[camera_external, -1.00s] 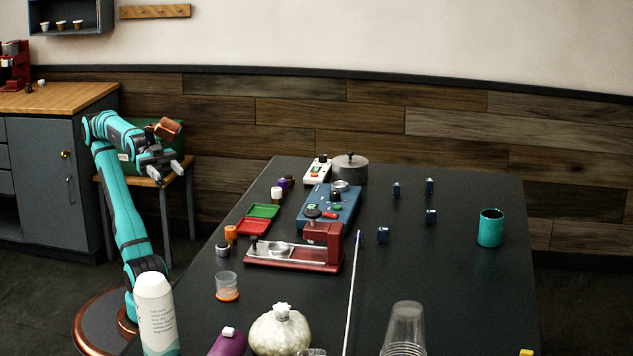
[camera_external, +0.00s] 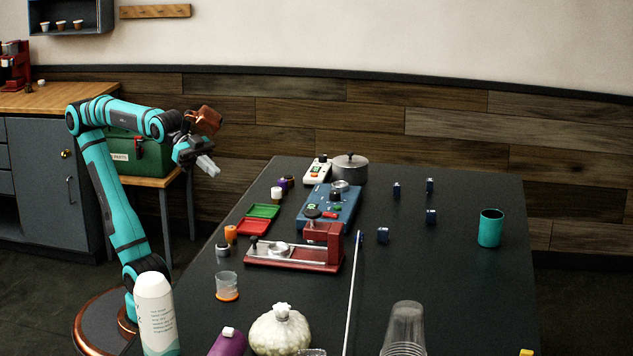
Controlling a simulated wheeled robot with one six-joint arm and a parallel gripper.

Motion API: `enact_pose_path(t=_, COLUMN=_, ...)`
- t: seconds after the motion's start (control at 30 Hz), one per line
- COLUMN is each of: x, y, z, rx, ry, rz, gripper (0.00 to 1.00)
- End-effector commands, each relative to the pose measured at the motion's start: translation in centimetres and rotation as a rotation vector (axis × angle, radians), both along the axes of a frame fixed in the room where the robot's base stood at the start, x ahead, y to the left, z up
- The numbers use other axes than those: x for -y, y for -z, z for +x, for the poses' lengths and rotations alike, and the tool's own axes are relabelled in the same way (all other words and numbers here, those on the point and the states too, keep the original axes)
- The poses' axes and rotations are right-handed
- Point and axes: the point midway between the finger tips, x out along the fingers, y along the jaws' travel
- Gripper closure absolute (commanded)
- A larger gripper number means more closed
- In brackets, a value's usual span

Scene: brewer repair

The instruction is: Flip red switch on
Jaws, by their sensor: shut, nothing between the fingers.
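My gripper (camera_external: 209,167) is shut and empty, held in the air left of the black table's far left part, apart from everything on the table. A blue device (camera_external: 345,209) lies on the table with a small red switch-like part (camera_external: 330,214) and a green part (camera_external: 338,207) on its top. Behind it, a white box (camera_external: 317,171) carries a small orange-red part (camera_external: 314,175) and a green part. Both parts are too small to tell which way they are set.
A red press-like stand (camera_external: 322,245) is in front of the blue device, with green and red trays (camera_external: 254,225) to its left. A grey pot (camera_external: 350,167) stands beside the white box. A green parts box (camera_external: 150,158) is behind my arm.

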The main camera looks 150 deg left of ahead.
Motion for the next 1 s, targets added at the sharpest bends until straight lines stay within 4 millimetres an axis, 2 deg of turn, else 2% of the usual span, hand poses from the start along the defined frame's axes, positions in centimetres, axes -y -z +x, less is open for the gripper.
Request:
enact_pose_path(t=0.1, x=-3.1, y=-0.1, z=1.6, rx=-0.073, ry=-0.069, rz=-0.025, gripper=1.0)
enact_pose_path(t=0.3, x=-8.4, y=0.0, z=3.3, rx=-0.189, ry=-0.183, rz=-0.075, gripper=1.0)
enact_pose_path(t=0.5, x=-14.2, y=0.3, z=4.3, rx=-0.3, ry=-0.301, rz=-0.133, gripper=1.0)
enact_pose_path(t=0.7, x=-19.8, y=0.8, z=4.5, rx=-0.4, ry=-0.411, rz=-0.196, gripper=1.0)
enact_pose_path(t=0.83, x=-22.5, y=1.1, z=4.3, rx=-0.446, ry=-0.464, rz=-0.227, gripper=1.0)
enact_pose_path(t=1.0, x=-24.3, y=1.3, z=4.1, rx=-0.477, ry=-0.498, rz=-0.25, gripper=1.0)
